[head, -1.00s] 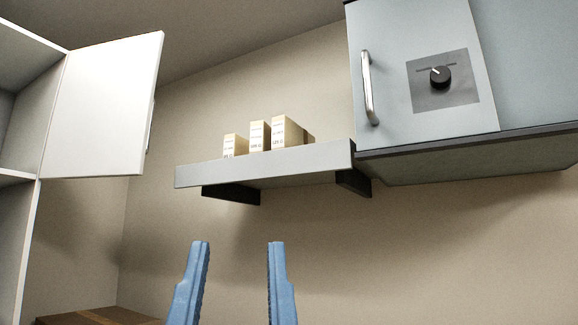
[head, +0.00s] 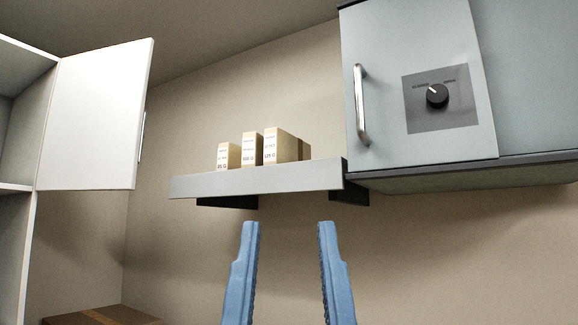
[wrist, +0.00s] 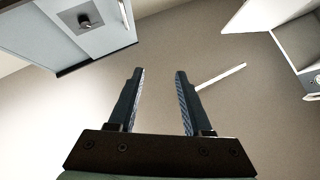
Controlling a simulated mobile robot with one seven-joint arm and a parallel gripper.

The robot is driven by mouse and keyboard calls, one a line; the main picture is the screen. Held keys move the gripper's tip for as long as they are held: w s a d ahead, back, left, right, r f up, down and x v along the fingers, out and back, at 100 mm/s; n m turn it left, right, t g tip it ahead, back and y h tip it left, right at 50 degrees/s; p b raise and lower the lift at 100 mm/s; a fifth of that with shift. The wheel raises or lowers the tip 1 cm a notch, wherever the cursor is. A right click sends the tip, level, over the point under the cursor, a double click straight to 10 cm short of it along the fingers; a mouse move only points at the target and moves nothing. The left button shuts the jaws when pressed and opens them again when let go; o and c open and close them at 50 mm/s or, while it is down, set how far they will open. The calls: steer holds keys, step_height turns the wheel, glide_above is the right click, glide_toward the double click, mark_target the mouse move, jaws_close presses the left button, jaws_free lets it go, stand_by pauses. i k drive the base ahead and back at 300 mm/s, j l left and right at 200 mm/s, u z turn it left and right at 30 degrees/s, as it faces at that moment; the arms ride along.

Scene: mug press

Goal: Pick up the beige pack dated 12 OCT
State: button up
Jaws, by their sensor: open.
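Three beige packs stand side by side on a grey wall shelf (head: 258,180) in the head view: a short left pack (head: 224,156), a middle pack (head: 249,150) and a larger right pack (head: 272,147). Their printed labels are too small to read a date with certainty, so I cannot tell which is dated 12 OCT. My gripper (head: 284,226) is open and empty, in front of and below the shelf, with its blue fingers pointing up. In the wrist view my gripper (wrist: 159,72) also shows open with nothing between its fingers, and no pack is visible there.
A blue-grey cabinet (head: 400,50) with a bar handle (head: 360,105) and a black knob (head: 437,95) hangs right of the shelf. A white cabinet door (head: 95,115) stands open at left. A brown box (head: 100,316) lies low at left. Space below the shelf looks clear.

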mark_target(281, 146)
steer(key=i+j+z, duration=0.3)
steer(key=i+j, duration=0.35)
steer(key=j, duration=0.15)
